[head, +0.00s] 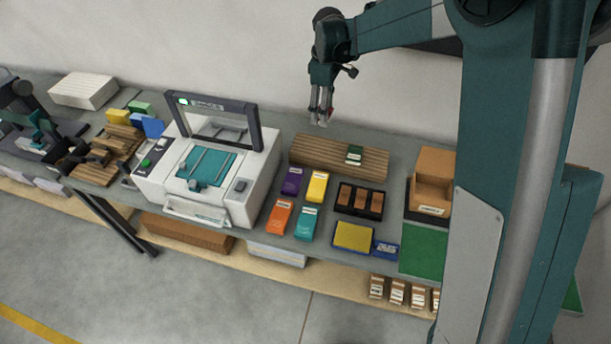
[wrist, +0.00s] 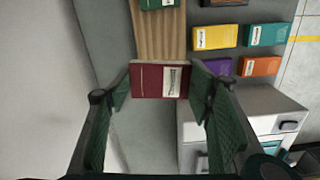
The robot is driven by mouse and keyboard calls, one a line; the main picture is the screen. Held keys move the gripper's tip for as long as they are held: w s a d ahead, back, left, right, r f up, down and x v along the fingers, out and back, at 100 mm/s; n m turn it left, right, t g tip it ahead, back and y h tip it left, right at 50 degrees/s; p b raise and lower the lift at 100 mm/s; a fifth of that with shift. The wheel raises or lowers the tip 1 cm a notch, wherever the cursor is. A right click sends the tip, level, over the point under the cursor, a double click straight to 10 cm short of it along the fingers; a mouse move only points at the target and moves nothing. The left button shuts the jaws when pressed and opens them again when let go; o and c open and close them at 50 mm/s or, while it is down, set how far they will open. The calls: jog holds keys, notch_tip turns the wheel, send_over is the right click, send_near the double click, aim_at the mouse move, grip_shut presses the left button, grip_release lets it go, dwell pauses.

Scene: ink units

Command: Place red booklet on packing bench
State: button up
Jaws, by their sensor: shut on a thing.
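My gripper (head: 321,118) is shut on the red booklet (wrist: 147,80), seen between the two fingers in the wrist view (wrist: 160,95). The booklet is dark red with a white label at its right end. In the head view only a sliver of red shows beside the fingertips. The gripper is raised over the back of the grey packing bench (head: 268,226), near the back left end of a slatted wooden board (head: 325,152). A green booklet (head: 355,154) lies on that board; it also shows in the wrist view (wrist: 158,3).
A white printing machine (head: 258,180) with a raised dark frame stands left of the board. Purple (head: 292,181), yellow (head: 317,186), orange (head: 279,216) and teal (head: 305,223) booklets lie in front. A dark tray (head: 343,208) and cardboard box (head: 433,180) are to the right.

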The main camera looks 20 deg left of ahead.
jog(key=s+d+r+m+b, duration=0.15)
jog(key=d+m, duration=0.25)
jog(key=d, duration=1.5)
jog(key=s+d+m, duration=0.3)
jog(key=d+m, duration=0.1)
jog(key=d, duration=1.4)
jog(key=s+d+f+m+b, duration=0.1)
jog(key=s+d+m, duration=0.3)
jog(key=s+d, duration=0.85)
jog(key=s+d+f+m+b, duration=0.1)
jog(key=s+d+m, duration=0.4)
jog(key=s+d, duration=0.7)
notch_tip(320, 180, down, 11)
jog(key=w+d, duration=0.2)
jog(key=d, duration=0.1)
jog(key=shift+w+r, duration=0.2)
jog(key=shift+w, duration=0.1)
jog(key=shift+f, duration=0.1)
jog(key=shift+f+b, duration=0.45)
jog(key=shift+f, duration=2.4)
